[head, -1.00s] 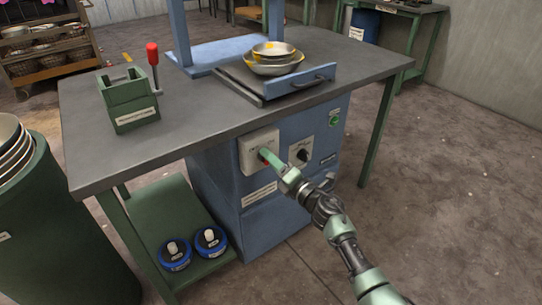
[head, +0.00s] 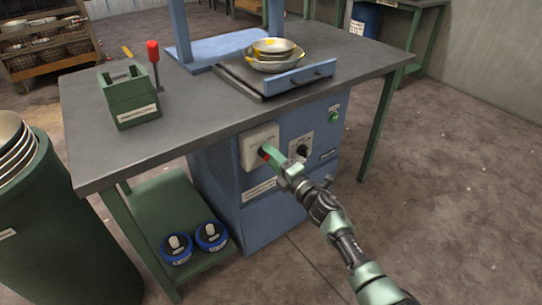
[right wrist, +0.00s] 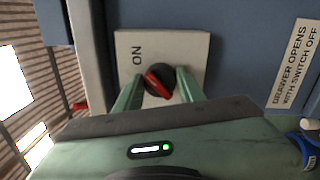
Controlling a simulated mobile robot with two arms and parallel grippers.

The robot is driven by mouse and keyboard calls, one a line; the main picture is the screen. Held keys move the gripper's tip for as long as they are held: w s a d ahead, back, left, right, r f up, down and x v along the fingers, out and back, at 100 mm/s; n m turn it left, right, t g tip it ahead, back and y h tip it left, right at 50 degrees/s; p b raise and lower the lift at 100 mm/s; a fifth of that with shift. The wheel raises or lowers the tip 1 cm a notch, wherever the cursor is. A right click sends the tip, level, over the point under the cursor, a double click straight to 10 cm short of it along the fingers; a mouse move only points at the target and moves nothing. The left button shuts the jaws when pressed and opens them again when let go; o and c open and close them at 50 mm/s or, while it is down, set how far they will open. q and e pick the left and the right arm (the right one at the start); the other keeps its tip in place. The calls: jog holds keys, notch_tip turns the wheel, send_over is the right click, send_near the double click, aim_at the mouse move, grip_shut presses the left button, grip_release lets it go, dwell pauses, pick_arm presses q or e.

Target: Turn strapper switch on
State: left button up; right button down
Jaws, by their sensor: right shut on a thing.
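The strapper switch is a black round knob with a red bar (right wrist: 158,82) on a pale square box (head: 257,139) on the front of the blue machine. In the right wrist view the box (right wrist: 185,45) carries the label ON beside the knob, and the red bar lies at a slant. My right gripper (head: 268,154) is at this box with its fingers on either side of the knob, shut on it. The fingers (right wrist: 157,92) also show in the right wrist view. The head view shows only a bit of red at the fingertips. My left gripper is not in view.
A second box with a black knob (head: 302,150) and a green button (head: 334,117) sit right of the switch. Above, a grey table (head: 190,125) holds stacked bowls (head: 273,60) and a green box (head: 130,100). Blue rolls (head: 176,248) lie on the lower shelf.

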jog(key=c, duration=0.9)
grip_release()
pick_arm(q)
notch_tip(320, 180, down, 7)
jog(key=p, duration=0.2)
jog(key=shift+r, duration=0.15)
pick_arm(e)
jog(key=v, duration=0.7)
jog(key=shift+s+d, duration=0.25)
jog(key=shift+s, duration=0.05)
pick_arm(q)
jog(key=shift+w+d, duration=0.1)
pick_arm(e)
jog(key=shift+f, duration=0.15)
